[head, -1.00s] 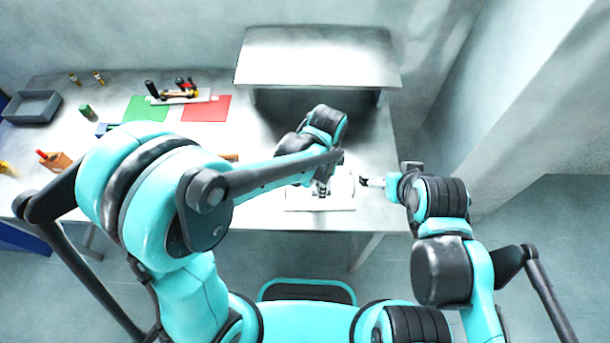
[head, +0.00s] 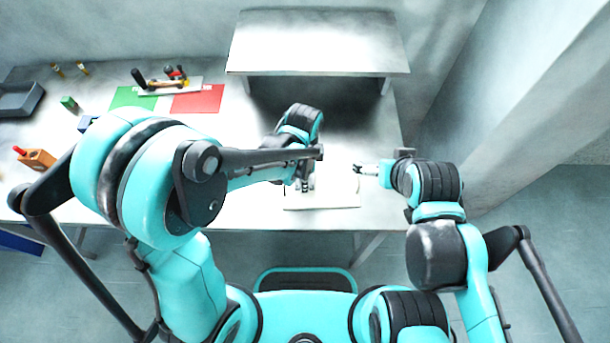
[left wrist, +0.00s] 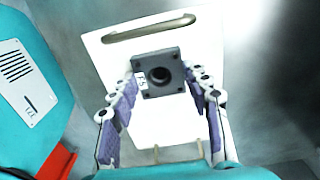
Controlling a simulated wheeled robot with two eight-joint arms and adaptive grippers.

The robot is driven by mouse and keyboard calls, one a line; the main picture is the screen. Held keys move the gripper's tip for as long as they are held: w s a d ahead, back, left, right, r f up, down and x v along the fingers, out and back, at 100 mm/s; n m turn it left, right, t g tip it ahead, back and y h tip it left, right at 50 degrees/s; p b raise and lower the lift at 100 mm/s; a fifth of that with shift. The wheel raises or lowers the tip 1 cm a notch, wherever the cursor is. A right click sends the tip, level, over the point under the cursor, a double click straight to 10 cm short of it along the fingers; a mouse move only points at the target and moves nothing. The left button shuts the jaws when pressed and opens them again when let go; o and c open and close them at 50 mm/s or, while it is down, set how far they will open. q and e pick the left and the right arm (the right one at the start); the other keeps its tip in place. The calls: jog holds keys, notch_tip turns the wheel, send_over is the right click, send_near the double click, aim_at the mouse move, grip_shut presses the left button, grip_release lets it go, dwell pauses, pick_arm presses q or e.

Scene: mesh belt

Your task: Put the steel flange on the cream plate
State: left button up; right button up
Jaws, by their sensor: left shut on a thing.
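The steel flange (left wrist: 174,61) is a dark grey square block with a round hole and a small white label on its side. In the left wrist view it sits between the purple-padded fingers of my left gripper (left wrist: 161,80), which is shut on it. The flange is hard to make out there. My right gripper (head: 364,169) is just right of the plate; its jaw opening is unclear.
A raised grey shelf (head: 318,45) stands behind the plate. Green (head: 130,97) and red (head: 200,99) mats, a rack of tools (head: 165,82), an orange block (head: 38,158) and a grey tray (head: 18,99) are on the left. A wall rises on the right.

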pick_arm(q)
jog(key=shift+f, duration=0.2)
jog(key=o, duration=1.4)
jog(key=shift+d, duration=0.1)
jog(key=shift+o, duration=0.2)
jog(key=shift+r, duration=0.2)
notch_tip(320, 180, up, 12)
jog(key=p, duration=0.4)
jog(key=s+a+r+n+t, duration=0.2)
jog(key=a+r+n+t, duration=0.1)
jog(key=a+n, duration=0.5)
jog(key=s+a+r+n+t, duration=0.3)
jog(key=a+r+n+t, duration=0.1)
jog(key=a+n, duration=0.5)
jog(key=shift+a+r+n, duration=0.15)
jog(key=shift+r+n, duration=0.05)
jog(key=shift+n, duration=0.1)
